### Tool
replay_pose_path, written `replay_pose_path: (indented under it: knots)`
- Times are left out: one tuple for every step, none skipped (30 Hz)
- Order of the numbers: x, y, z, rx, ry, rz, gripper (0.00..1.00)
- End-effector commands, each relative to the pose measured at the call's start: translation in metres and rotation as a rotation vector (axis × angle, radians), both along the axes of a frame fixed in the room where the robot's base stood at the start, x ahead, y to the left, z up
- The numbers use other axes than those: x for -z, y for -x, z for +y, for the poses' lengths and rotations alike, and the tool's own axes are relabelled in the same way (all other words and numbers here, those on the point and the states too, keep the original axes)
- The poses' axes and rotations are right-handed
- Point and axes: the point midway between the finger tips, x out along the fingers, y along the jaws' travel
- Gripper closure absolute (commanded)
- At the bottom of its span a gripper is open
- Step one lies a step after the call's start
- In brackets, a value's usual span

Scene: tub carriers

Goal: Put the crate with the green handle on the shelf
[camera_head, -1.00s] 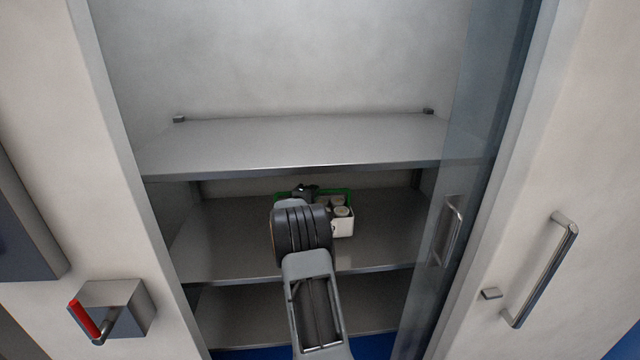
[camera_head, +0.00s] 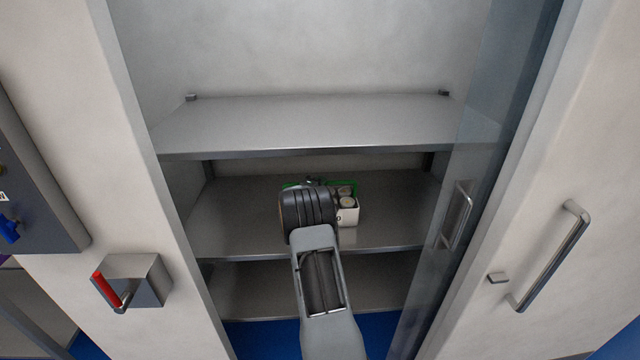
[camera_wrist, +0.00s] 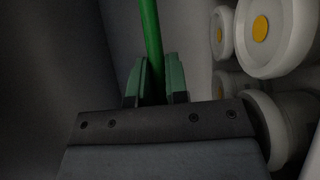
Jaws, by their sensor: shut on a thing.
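The white crate (camera_head: 348,216) with the green handle (camera_head: 357,186) is in the middle bay of the shelf unit, above the middle shelf board (camera_head: 240,222). I cannot tell whether its base touches the board. White tubs (camera_head: 345,191) are in it; in the wrist view the tubs (camera_wrist: 270,35) have yellow spots on their lids. My gripper (camera_wrist: 155,85) is shut on the green handle, which shows between its fingers in the wrist view (camera_wrist: 151,35). In the head view my arm hides the gripper and the crate's left part.
The upper shelf board (camera_head: 320,125) is bare and hangs over the crate's bay. A glass door (camera_head: 465,200) stands at the right. A grey box with a red lever (camera_head: 108,290) is on the left wall. The middle board is clear on both sides.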

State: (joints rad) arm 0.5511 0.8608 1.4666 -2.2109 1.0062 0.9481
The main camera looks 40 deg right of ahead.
Motion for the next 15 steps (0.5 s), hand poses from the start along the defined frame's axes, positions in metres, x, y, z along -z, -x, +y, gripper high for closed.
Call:
replay_pose_path:
  knots:
    - [-0.0048, -0.0008, -0.0005, 0.001, 0.008, -0.008, 1.00]
    - [-0.0043, -0.0008, -0.0005, 0.001, 0.008, -0.008, 1.00]
    - [-0.0036, -0.0008, -0.0005, 0.000, 0.008, -0.008, 1.00]
    - [-0.0031, -0.0008, -0.0005, 0.000, 0.008, -0.008, 1.00]
    - [-0.0027, -0.0008, -0.0005, 0.000, 0.009, -0.007, 1.00]
    - [0.0028, 0.0000, 0.0000, 0.000, 0.000, 0.000, 0.84]
    - [0.0020, 0.0000, 0.0000, 0.000, 0.000, 0.000, 0.82]
    - [0.0019, 0.0000, 0.0000, 0.000, -0.001, 0.001, 0.79]
    - [0.0019, 0.0000, 0.0000, 0.000, -0.001, 0.001, 0.75]
    - [0.0019, 0.0000, 0.0000, 0.000, -0.001, 0.001, 0.72]
    - [0.0019, 0.0000, 0.0000, 0.000, -0.001, 0.001, 0.69]
    - [0.0019, 0.0000, 0.0000, 0.000, -0.001, 0.001, 0.65]
    - [0.0019, 0.0001, 0.0000, 0.000, -0.001, 0.001, 0.62]
    - [0.0019, 0.0001, 0.0000, 0.000, -0.001, 0.001, 0.60]
    - [0.0019, 0.0001, -0.0001, 0.000, -0.001, 0.001, 0.60]
